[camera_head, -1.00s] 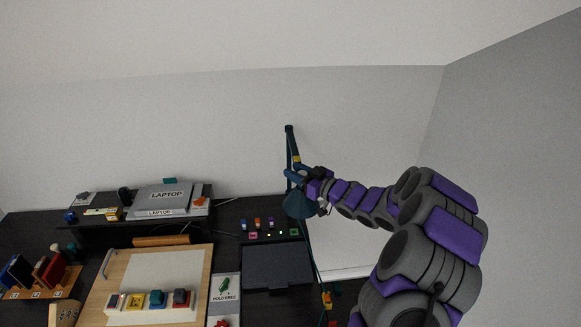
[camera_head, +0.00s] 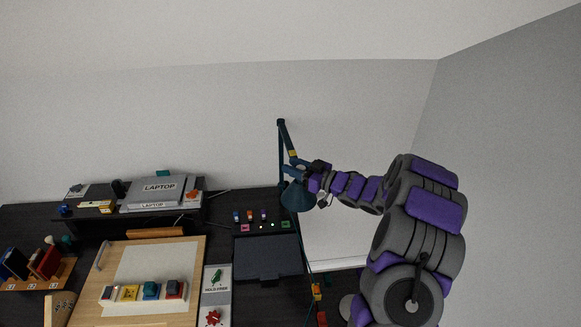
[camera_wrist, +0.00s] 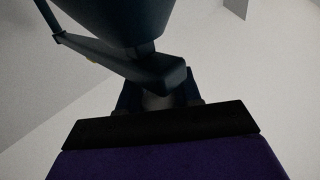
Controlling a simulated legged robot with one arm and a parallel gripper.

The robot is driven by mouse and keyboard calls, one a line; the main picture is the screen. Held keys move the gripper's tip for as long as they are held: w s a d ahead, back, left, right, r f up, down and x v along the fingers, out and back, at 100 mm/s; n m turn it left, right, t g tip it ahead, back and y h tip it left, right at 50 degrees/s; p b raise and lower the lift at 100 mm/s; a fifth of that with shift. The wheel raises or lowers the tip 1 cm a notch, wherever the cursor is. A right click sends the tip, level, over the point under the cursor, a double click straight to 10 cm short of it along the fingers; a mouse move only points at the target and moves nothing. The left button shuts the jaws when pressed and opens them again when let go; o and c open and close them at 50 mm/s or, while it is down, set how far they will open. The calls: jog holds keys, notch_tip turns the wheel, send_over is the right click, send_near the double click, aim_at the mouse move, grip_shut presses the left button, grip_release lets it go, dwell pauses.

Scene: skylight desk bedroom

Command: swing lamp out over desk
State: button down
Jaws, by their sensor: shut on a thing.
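The teal desk lamp (camera_head: 298,197) stands at the right end of the dark desk (camera_head: 262,208), its arm rising to a joint near the wall and its cone shade hanging at the right edge of the desk. My gripper (camera_head: 307,170) is shut on the lamp at the lower arm, just above the shade. In the wrist view, the shade (camera_wrist: 115,20) fills the top, and a dark lamp link (camera_wrist: 150,70) runs down to my gripper (camera_wrist: 158,100). The fingertips are mostly hidden there.
A dark flat pad (camera_head: 268,258) lies left of the lamp, with several small coloured blocks behind it. A laptop (camera_head: 162,190) sits on a riser. A wooden board (camera_head: 190,262) holds a tray of coloured blocks (camera_head: 145,306). The grey wall (camera_head: 510,170) is at right.

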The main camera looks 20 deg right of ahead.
jog(key=c, duration=1.1)
grip_release()
jog(key=shift+s+d+f, duration=0.2)
jog(key=shift+d+f, duration=0.05)
jog(key=o, duration=0.3)
jog(key=shift+s+d+r, duration=0.1)
jog(key=shift+s+d, duration=0.1)
jog(key=shift+d, duration=0.3)
jog(key=shift+w+d, duration=0.15)
jog(key=shift+d, duration=0.1)
jog(key=shift+w+a, duration=0.1)
jog(key=shift+a, duration=0.8)
jog(key=b+v, duration=0.1)
jog(key=v, duration=0.8)
jog(key=b+v, duration=0.1)
jog(key=v, duration=0.7)
jog(key=shift+d+b, duration=0.4)
jog(key=shift+d, duration=0.15)
jog(key=shift+a, duration=0.1)
